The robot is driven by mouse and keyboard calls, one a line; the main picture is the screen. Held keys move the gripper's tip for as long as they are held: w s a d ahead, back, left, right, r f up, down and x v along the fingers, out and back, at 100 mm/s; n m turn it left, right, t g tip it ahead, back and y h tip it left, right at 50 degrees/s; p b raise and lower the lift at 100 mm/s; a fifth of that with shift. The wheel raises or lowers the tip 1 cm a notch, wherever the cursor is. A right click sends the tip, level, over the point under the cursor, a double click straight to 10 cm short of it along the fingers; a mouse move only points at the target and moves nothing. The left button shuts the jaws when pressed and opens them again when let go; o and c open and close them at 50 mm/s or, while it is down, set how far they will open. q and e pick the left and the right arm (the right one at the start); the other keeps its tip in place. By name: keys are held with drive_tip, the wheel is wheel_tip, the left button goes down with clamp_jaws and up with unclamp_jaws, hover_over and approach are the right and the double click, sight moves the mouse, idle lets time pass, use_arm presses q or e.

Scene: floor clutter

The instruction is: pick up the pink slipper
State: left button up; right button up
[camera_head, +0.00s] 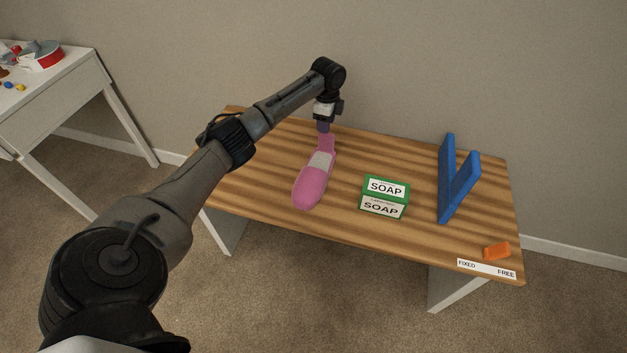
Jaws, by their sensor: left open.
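The pink slipper (312,188) lies on the wooden bench (262,192), left of the soap box, with its rounded toe towards me and its narrower end towards the wall. A pale grey patch shows across its middle. My left gripper (324,128) points down over the slipper's far end. The gripper is open, but its fingers are small here and partly overlap the slipper's end, so I cannot tell whether they touch it. My right gripper is not in view.
A green and white soap box (385,197) stands right of the slipper. Blue bookend-like panels (456,180) stand further right. An orange block (497,251) sits near the right front corner by a FIXED/FREE label (486,269). A white table (60,85) with small items stands far left.

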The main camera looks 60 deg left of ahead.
use_arm(q)
drive_tip(key=shift+f+b, duration=0.45)
drive_tip(key=shift+f, duration=1.2)
drive_tip(key=b, duration=0.3)
hover_over(324, 150)
drive_tip(key=f, duration=0.4)
drive_tip(key=shift+w+a+f, duration=0.2)
drive_tip(key=shift+a, duration=0.05)
drive_tip(key=shift+f+b, duration=0.3)
drive_tip(key=shift+f, duration=0.1)
drive_tip(key=shift+r, duration=0.1)
drive_tip(key=c, duration=0.3)
clamp_jaws()
